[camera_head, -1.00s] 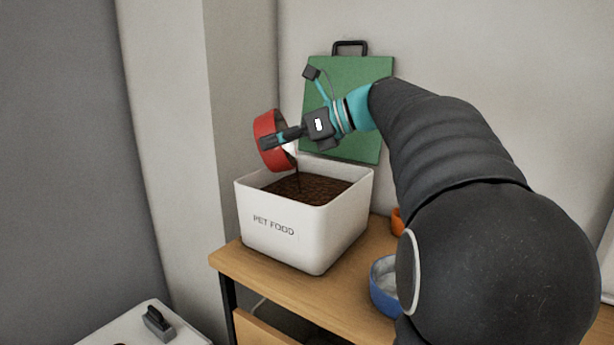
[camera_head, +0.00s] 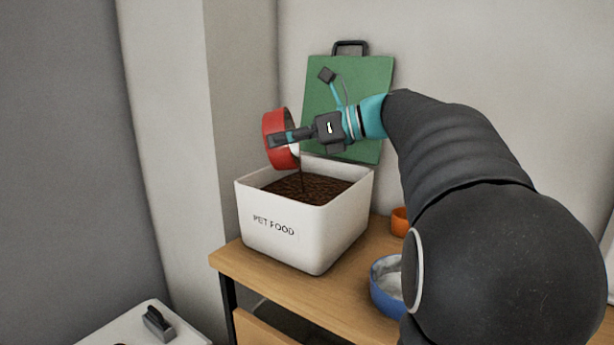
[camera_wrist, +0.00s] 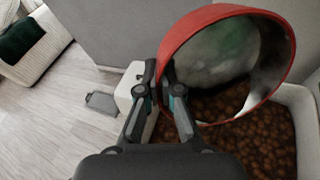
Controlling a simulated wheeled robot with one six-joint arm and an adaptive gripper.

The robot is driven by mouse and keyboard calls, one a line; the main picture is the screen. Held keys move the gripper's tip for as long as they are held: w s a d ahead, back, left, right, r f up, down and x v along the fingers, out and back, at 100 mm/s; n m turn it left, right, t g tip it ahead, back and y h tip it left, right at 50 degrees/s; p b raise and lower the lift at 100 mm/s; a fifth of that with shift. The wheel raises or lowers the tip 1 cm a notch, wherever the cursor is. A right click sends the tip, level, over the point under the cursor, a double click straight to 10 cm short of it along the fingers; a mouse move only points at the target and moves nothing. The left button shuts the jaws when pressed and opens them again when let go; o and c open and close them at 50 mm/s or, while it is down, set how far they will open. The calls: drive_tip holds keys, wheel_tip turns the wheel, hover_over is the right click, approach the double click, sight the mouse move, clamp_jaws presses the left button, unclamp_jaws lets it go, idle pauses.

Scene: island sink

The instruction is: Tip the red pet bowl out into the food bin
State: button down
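The red pet bowl (camera_head: 275,139) is tipped on its side above the white food bin (camera_head: 270,232), which is labelled PET FOOD. My gripper (camera_head: 280,138) is shut on the bowl's rim. The bin (camera_wrist: 290,95) is below.
A blue bowl (camera_head: 382,299) with pale contents and an orange container (camera_head: 399,223) stand on the wooden top (camera_head: 285,280) right of the bin, partly behind my arm. A green board (camera_head: 372,75) leans on the wall behind the bin.

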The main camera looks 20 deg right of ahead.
drive_tip(key=shift+s+d+r+t+y, duration=0.15)
drive_tip(key=shift+s+d+t+y, duration=0.15)
drive_tip(key=shift+d+y, duration=0.2)
drive_tip(key=shift+s+d+r+t+y, duration=0.15)
drive_tip(key=shift+d+t+y, duration=0.15)
drive_tip(key=shift+d+y, duration=0.2)
idle(0.9)
drive_tip(key=shift+s+d+t+y, duration=0.35)
drive_tip(key=shift+d+y, duration=0.2)
drive_tip(key=shift+y, duration=0.25)
drive_tip(key=shift+s+d+t+y, duration=0.2)
drive_tip(key=shift+d+t+y, duration=0.3)
drive_tip(key=shift+y, duration=0.3)
idle(3.1)
idle(0.7)
drive_tip(key=a+g+h, duration=0.1)
drive_tip(key=w+a+h, duration=0.1)
drive_tip(key=shift+f+g+h, duration=0.1)
drive_tip(key=shift+g+h, duration=0.25)
drive_tip(key=shift+h, duration=0.05)
